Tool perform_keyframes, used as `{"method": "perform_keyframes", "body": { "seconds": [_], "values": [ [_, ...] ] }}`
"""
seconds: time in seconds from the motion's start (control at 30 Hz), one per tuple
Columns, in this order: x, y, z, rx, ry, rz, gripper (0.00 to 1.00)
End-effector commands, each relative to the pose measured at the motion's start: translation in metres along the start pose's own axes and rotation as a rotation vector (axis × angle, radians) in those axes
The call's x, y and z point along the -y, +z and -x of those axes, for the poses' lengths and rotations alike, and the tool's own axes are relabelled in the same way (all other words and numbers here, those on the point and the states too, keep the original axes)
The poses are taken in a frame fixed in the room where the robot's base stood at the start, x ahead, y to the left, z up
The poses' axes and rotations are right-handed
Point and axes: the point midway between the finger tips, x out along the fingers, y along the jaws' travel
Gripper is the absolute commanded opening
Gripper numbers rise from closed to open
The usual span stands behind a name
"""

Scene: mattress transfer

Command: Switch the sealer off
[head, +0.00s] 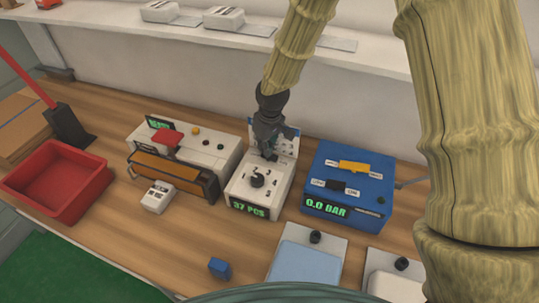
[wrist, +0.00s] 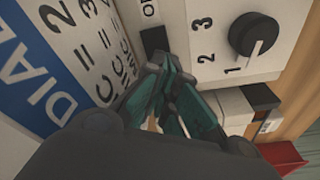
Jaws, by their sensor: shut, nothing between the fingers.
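A white machine (head: 213,158) with a long orange-brown bar (head: 165,172), a red handle (head: 167,138) and small coloured buttons stands left of centre; it looks like the sealer. Right of it is a smaller white box (head: 245,193) with a black dial and a green "37 PCS" display. My gripper (head: 269,156) is shut and empty, pointing down at the back of this box, before its upright placard (head: 288,139). In the wrist view the shut fingertips (wrist: 167,62) are close to a dark switch (wrist: 155,38) with a partly hidden label. Contact cannot be told. The dial (wrist: 255,35) is beside it, numbered 1 to 3.
A blue box (head: 350,187) reading "0.0 BAR" stands close on the right. A red bin (head: 60,180) is at the left, and a small white device (head: 157,197) is in front of the bar. A blue block (head: 219,268) lies near the front edge. A white shelf (head: 330,50) runs behind.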

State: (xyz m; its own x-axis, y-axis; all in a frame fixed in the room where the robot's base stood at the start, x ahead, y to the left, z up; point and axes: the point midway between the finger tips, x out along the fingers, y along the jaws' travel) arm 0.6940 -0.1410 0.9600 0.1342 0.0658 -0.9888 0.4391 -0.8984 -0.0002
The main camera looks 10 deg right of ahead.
Motion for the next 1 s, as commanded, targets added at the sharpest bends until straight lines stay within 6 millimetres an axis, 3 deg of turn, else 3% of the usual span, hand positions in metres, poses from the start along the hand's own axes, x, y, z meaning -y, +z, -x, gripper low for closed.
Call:
{"method": "perform_keyframes", "body": {
  "seconds": [0.63, 1.0],
  "values": [
    [0.000, 0.001, -0.005, 0.001, 0.000, 0.000, 0.00],
    [0.000, -0.002, 0.015, 0.000, 0.000, 0.000, 0.00]
  ]
}}
